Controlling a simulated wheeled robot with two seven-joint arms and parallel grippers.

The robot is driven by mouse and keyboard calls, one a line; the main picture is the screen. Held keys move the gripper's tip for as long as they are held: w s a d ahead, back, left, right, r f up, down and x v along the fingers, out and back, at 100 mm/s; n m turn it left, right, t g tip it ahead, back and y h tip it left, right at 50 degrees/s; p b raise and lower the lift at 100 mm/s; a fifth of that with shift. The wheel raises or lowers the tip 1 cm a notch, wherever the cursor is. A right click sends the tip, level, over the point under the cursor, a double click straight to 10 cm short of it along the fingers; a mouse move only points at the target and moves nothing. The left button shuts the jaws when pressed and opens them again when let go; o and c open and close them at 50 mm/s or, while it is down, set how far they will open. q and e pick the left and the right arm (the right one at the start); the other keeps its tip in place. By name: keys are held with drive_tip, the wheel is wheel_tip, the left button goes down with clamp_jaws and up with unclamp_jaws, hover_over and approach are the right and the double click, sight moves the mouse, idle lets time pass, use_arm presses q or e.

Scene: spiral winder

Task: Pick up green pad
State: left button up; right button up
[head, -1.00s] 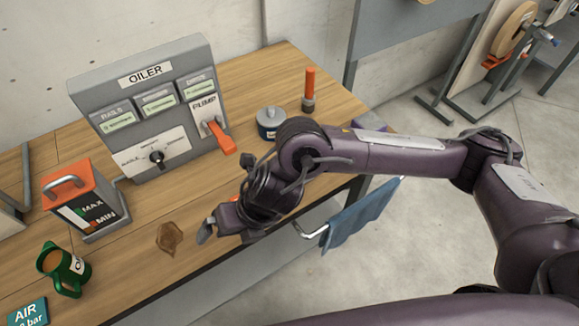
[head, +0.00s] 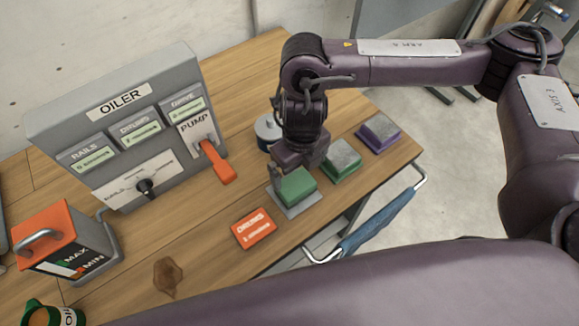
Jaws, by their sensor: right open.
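A green pad (head: 297,186) lies on a grey plate (head: 294,209) near the table's front edge. Behind it to the right is a grey-topped block with green sides (head: 342,160), and past that a grey-topped block with purple sides (head: 378,132). My right gripper (head: 279,179) points down at the left rear side of the green pad, very close to it. It is open with nothing seen in it; its fingers are partly hidden, and I cannot tell whether they touch the pad. My left gripper is not in view.
An orange DRUMS sign (head: 254,229) lies left of the plate. The oiler box (head: 130,130) with its orange pump lever (head: 217,162) stands behind. A blue cloth (head: 377,223) hangs on the front rail.

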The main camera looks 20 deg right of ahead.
sight(296, 183)
drive_tip(key=shift+f, duration=0.35)
drive_tip(key=shift+s+f, duration=0.25)
drive_tip(key=shift+f, duration=0.25)
drive_tip(key=shift+s+f, duration=0.2)
drive_tip(key=shift+f, duration=0.3)
drive_tip(key=shift+a+f, duration=0.2)
drive_tip(key=shift+f, duration=0.15)
drive_tip(key=shift+w+a+f, duration=0.1)
drive_tip(key=shift+w+f, duration=0.05)
drive_tip(key=shift+f, duration=0.45)
drive_tip(key=shift+w+a+f, duration=0.1)
drive_tip(key=shift+f, duration=0.5)
drive_tip(key=shift+w+f, duration=0.1)
drive_tip(key=shift+f, duration=0.7)
drive_tip(key=c, duration=0.9)
use_arm(q)
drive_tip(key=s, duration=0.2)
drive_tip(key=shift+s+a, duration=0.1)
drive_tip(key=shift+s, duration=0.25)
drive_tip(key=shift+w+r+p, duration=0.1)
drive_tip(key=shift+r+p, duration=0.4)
drive_tip(key=shift+p, duration=0.1)
use_arm(e)
wheel_tip(296, 183, up, 20)
